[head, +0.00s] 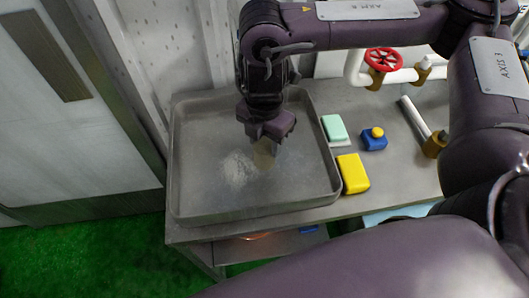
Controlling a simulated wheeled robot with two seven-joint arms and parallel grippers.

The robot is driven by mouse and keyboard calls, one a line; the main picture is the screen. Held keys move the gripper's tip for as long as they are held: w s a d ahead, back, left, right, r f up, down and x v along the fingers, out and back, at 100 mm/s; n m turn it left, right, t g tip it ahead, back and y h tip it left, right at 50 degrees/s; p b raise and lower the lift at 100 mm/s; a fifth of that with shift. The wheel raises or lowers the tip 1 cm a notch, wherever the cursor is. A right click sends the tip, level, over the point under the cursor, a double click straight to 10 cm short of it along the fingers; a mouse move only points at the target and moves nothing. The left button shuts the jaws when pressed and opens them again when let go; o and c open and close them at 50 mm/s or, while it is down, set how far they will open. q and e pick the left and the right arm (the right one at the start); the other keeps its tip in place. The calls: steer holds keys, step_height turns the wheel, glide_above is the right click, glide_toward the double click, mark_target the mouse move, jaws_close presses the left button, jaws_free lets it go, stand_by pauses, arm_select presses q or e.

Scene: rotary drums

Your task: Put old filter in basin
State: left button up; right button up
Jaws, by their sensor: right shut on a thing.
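The basin is a grey metal tray (200,205) with raised walls on the metal table. My right gripper (267,143) reaches down over the middle of the basin. It is shut on a small tan piece, which looks like the old filter (264,155). The filter is partly hidden by the fingers, and I cannot tell whether it touches the basin floor. A pale, whitish patch (238,170) shows on the basin floor just left of the filter. My left gripper is not in view.
Right of the basin are a mint-green block (335,128), a yellow block (353,174) and a blue block with a yellow knob (374,139). A white pipe with a red valve wheel (384,61) runs behind. A wall panel stands close to the basin's left.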

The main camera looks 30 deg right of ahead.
mark_target(264, 146)
steer(key=shift+f, duration=0.8)
step_height(264, 146, down, 3)
steer(key=shift+r+b, duration=0.1)
steer(key=shift+b, duration=0.2)
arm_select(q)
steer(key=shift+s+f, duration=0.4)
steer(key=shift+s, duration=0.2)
arm_select(e)
steer(key=shift+f, duration=0.35)
steer(key=shift+f, duration=0.1)
steer(key=o, duration=1.2)
steer(key=shift+r, duration=0.3)
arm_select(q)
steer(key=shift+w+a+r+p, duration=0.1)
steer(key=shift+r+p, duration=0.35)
arm_select(e)
step_height(264, 146, up, 12)
steer(key=shift+f, duration=0.15)
